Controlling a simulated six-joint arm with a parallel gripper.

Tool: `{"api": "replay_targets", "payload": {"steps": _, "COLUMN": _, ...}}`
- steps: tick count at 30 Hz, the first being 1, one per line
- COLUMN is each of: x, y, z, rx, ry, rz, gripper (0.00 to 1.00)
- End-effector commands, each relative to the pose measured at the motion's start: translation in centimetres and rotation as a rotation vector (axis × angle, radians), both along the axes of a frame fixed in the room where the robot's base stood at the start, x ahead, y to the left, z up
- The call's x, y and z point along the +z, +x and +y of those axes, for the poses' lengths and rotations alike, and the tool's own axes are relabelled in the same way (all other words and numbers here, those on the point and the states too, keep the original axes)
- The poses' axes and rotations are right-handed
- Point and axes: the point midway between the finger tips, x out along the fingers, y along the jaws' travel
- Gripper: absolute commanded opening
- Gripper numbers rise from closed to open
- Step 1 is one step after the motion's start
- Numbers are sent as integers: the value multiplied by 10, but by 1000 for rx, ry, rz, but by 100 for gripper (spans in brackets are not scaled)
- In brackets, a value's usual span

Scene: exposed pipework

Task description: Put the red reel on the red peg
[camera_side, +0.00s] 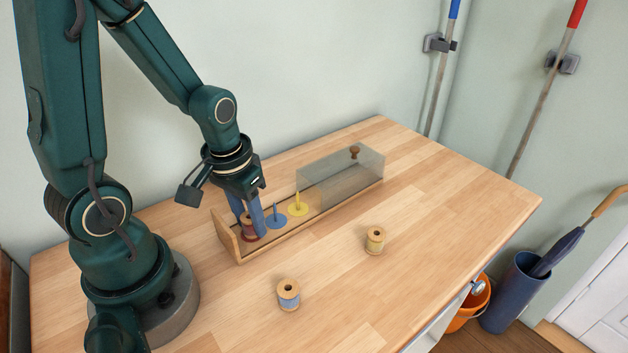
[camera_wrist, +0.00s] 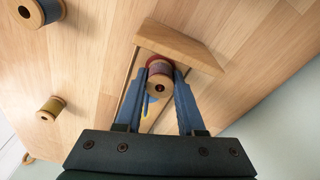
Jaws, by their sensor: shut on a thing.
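My gripper (camera_side: 249,226) points down at the left end of the wooden rack (camera_side: 238,246), its blue fingers shut on the red reel (camera_side: 246,230). In the wrist view the red reel (camera_wrist: 160,82) sits between the fingertips, its pale wooden end and dark centre hole facing the camera. The reel is over the red spot at the rack's end, close to the wooden end board (camera_wrist: 180,47). The red peg is hidden by the reel and fingers. I cannot tell how far down on the peg the reel is.
Beside it on the rack are a blue peg (camera_side: 275,216) and a yellow peg (camera_side: 298,206). A clear cover (camera_side: 342,178) encloses the rack's right part. A blue reel (camera_side: 288,296) and a yellow reel (camera_side: 375,241) stand on the table, whose front right is clear.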

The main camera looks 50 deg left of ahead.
Motion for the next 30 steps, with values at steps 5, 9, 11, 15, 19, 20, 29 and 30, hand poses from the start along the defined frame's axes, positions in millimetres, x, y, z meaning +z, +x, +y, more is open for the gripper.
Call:
{"api": "replay_targets", "payload": {"steps": 5, "x": -1, "y": 0, "z": 0, "rx": 0, "ry": 0, "rz": 0, "gripper": 73}}
{"api": "replay_targets", "payload": {"steps": 9, "x": -1, "y": 0, "z": 0, "rx": 0, "ry": 0, "rz": 0, "gripper": 73}}
{"api": "replay_targets", "payload": {"steps": 11, "x": -1, "y": 0, "z": 0, "rx": 0, "ry": 0, "rz": 0, "gripper": 73}}
{"api": "replay_targets", "payload": {"steps": 15, "x": 0, "y": 0, "z": 0, "rx": 0, "ry": 0, "rz": -1, "gripper": 73}}
{"api": "replay_targets", "payload": {"steps": 19, "x": 7, "y": 0, "z": 0, "rx": 0, "ry": 2, "rz": -5, "gripper": 73}}
{"api": "replay_targets", "payload": {"steps": 20, "x": 10, "y": 0, "z": 0, "rx": 0, "ry": 2, "rz": -7, "gripper": 73}}
{"api": "replay_targets", "payload": {"steps": 29, "x": 40, "y": -3, "z": -1, "rx": 0, "ry": 2, "rz": -6, "gripper": 73}}
{"api": "replay_targets", "payload": {"steps": 30, "x": 43, "y": -4, "z": -1, "rx": 0, "ry": 2, "rz": -6, "gripper": 73}}
